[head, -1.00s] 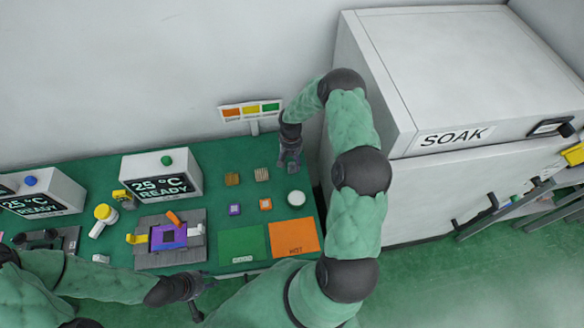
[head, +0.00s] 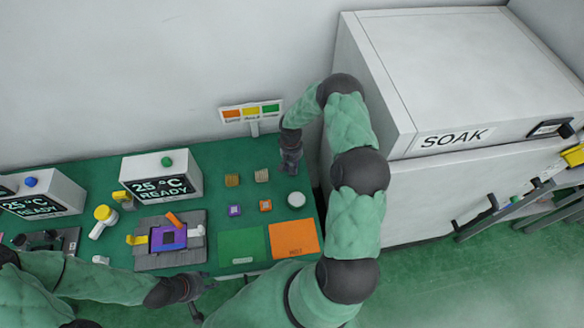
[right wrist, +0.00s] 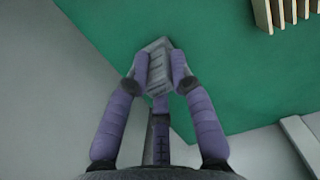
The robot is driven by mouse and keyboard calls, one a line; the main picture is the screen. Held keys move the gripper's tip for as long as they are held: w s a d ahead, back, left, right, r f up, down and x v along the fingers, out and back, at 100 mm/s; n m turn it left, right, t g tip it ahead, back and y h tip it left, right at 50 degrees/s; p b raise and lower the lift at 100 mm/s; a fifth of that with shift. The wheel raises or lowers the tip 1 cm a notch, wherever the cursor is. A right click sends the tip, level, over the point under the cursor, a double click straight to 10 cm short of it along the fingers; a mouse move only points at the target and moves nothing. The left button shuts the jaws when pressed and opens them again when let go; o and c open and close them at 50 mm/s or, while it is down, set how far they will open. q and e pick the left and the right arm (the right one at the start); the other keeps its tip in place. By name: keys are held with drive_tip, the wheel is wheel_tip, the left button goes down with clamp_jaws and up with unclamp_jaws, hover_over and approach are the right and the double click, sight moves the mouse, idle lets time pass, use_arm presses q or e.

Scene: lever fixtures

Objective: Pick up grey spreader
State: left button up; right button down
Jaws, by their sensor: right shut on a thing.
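The grey spreader (right wrist: 152,62) is a grey block with ridges, seen in the right wrist view between my purple-padded fingers. My right gripper (right wrist: 160,72) is shut on it, with the fingertips against its sides. In the head view my right gripper (head: 290,168) points down over the back right of the green table, and the spreader is hidden there by the gripper. My left gripper (head: 205,297) is open and empty at the table's front edge, apart from everything on it.
A tan finned block (head: 262,175) and a brown block (head: 232,180) stand left of my right gripper. A white round puck (head: 296,199) lies in front of it. The large SOAK cabinet (head: 400,200) stands close on the right. A sign (head: 250,111) rises behind.

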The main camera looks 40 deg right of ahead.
sight(292, 165)
drive_tip(key=shift+r, duration=0.1)
drive_tip(key=shift+r, duration=1.4)
drive_tip(key=s+a+r, duration=0.9)
drive_tip(key=s+r, duration=0.1)
drive_tip(key=shift+s+b, duration=0.3)
drive_tip(key=shift+b, duration=0.05)
drive_tip(key=c, duration=1.9)
unclamp_jaws()
clamp_jaws()
